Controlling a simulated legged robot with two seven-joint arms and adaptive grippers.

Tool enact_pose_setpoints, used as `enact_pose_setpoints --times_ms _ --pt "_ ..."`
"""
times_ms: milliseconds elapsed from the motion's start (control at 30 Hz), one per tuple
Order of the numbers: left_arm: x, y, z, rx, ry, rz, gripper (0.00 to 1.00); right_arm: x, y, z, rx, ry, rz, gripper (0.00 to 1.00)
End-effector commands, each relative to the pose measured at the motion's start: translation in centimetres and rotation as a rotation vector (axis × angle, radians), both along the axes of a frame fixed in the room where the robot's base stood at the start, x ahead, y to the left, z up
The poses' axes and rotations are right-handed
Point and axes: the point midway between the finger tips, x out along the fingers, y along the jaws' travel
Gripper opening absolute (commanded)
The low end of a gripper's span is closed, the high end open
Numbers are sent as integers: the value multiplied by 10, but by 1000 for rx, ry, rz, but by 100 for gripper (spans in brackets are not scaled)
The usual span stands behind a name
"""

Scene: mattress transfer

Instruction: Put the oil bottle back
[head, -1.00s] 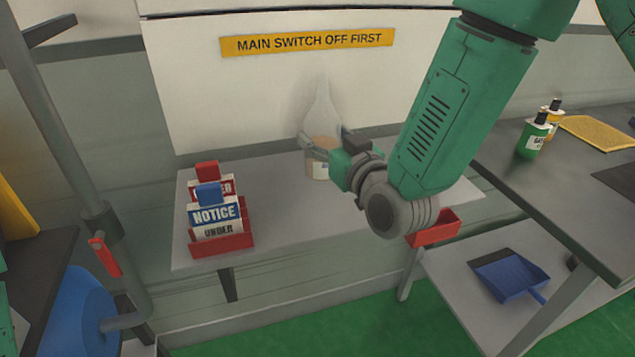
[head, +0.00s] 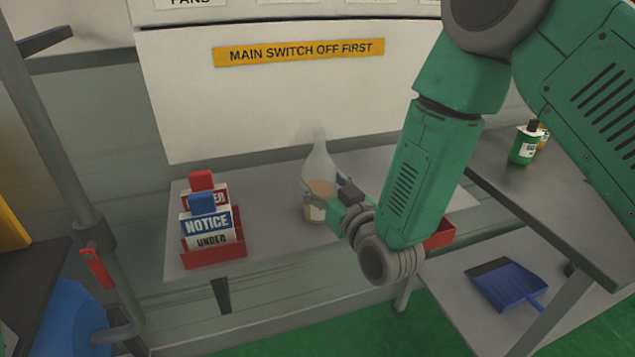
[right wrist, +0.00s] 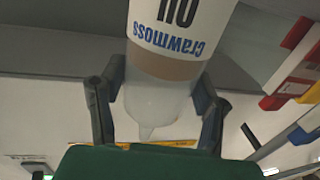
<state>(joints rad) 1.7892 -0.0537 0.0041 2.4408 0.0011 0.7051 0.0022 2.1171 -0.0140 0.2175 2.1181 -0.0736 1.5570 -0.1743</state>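The oil bottle (head: 319,168) is clear, with a tapered neck, amber oil low inside and a pale label. It stands upright over the grey shelf (head: 270,205); I cannot tell whether its base touches the shelf. My right gripper (head: 325,199) is around the bottle's body from the right, with a finger on each side. In the right wrist view the bottle (right wrist: 160,95) shows upside down, its label reading "Crawmoss OIL", and both fingers of the right gripper (right wrist: 158,98) close against its sides. My left gripper is out of view.
A red holder (head: 215,253) with notice signs stands on the shelf's left. A red bin (head: 440,235) is at its right end, partly behind my arm. A dark table (head: 520,185) with a green bottle (head: 525,145) is at right. A blue dustpan (head: 508,285) lies below it.

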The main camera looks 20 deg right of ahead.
Motion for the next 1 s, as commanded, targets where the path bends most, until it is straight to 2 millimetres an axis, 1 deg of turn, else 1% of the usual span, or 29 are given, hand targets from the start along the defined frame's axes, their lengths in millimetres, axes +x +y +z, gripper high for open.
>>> enact_pose_setpoints --times_ms 133,367,467,500,567,667,800,1000 --pt "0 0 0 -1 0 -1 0 0 -3 0 0 2 -3 77" --pt "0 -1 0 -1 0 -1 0 0 3 1 -5 1 -2 77" --pt "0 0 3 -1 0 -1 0 0 5 5 -7 1 -2 77" --pt "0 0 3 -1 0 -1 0 -2 5 5 -8 3 -2 77" --pt "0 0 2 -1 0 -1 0 -10 3 3 -8 4 -1 77" --pt "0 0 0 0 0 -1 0 -29 -3 2 -5 5 -1 77" --pt "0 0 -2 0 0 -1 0 -60 -11 2 -3 5 -2 77" --pt "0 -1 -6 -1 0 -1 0 -97 -20 2 -2 6 -3 77"
